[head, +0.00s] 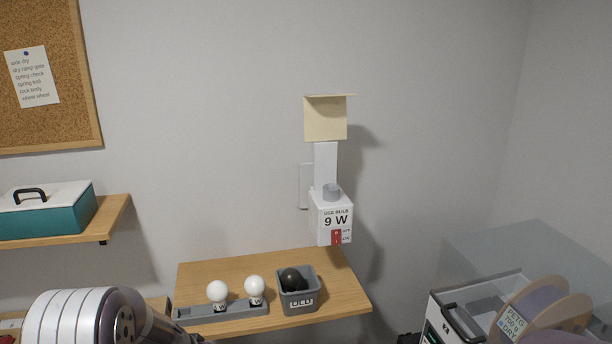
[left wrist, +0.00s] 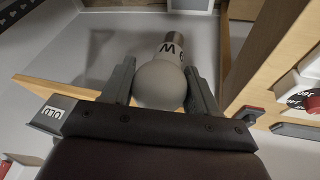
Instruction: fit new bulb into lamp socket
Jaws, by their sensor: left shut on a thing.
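My left gripper (left wrist: 159,68) is shut on a white round bulb (left wrist: 158,86), with one finger on each side of the globe. The bulb's metal base and "W" label point away from the palm. In the head view my left arm enters at the bottom left; its fingers and the held bulb are not clearly seen there. Two white bulbs, a left one (head: 217,291) and a right one (head: 255,287), stand in a grey rack (head: 240,311). My right gripper is not in view.
A grey bin marked OLD (head: 299,303) holds a dark bulb (head: 293,279) on the wooden shelf (head: 220,268). A tan card (head: 326,118) juts out above the lamp. A teal box (head: 55,212) is left, a spool (head: 545,315) right. Open space lies left of the lamp.

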